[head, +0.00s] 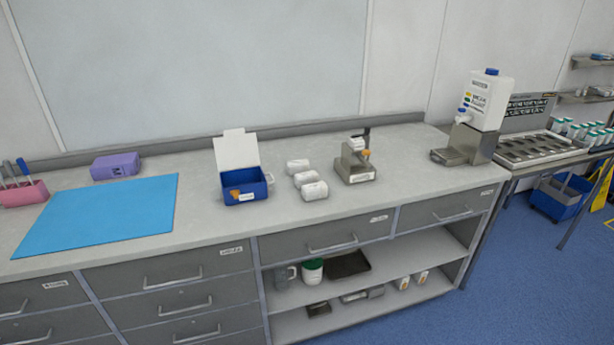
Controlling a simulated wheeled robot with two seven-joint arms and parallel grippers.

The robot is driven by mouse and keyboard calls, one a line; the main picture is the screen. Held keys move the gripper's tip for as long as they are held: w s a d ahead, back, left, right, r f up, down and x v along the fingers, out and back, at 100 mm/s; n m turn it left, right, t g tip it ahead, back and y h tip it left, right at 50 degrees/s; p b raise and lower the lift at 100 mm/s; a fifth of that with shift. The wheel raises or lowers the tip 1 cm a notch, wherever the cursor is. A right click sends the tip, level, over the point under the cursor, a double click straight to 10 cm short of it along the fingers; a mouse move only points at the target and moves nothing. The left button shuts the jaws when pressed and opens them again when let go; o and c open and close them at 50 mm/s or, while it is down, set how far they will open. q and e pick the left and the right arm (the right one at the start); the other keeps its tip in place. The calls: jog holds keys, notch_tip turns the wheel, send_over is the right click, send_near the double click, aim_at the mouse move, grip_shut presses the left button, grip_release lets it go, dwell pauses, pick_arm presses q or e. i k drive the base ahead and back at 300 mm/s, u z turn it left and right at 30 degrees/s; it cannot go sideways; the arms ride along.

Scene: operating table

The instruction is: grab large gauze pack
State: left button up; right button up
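Neither of my grippers is in view.
A metal device (355,162) stands right of the packs. A white jug (486,100) on a metal stand is at the right. The counter's front strip (300,215) is clear.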

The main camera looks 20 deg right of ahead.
aim_at(294, 167)
jog(key=z, duration=1.3)
jog(key=i, duration=1.15)
jog(key=u, duration=0.7)
jog(key=i, duration=0.8)
jog(key=u, duration=0.6)
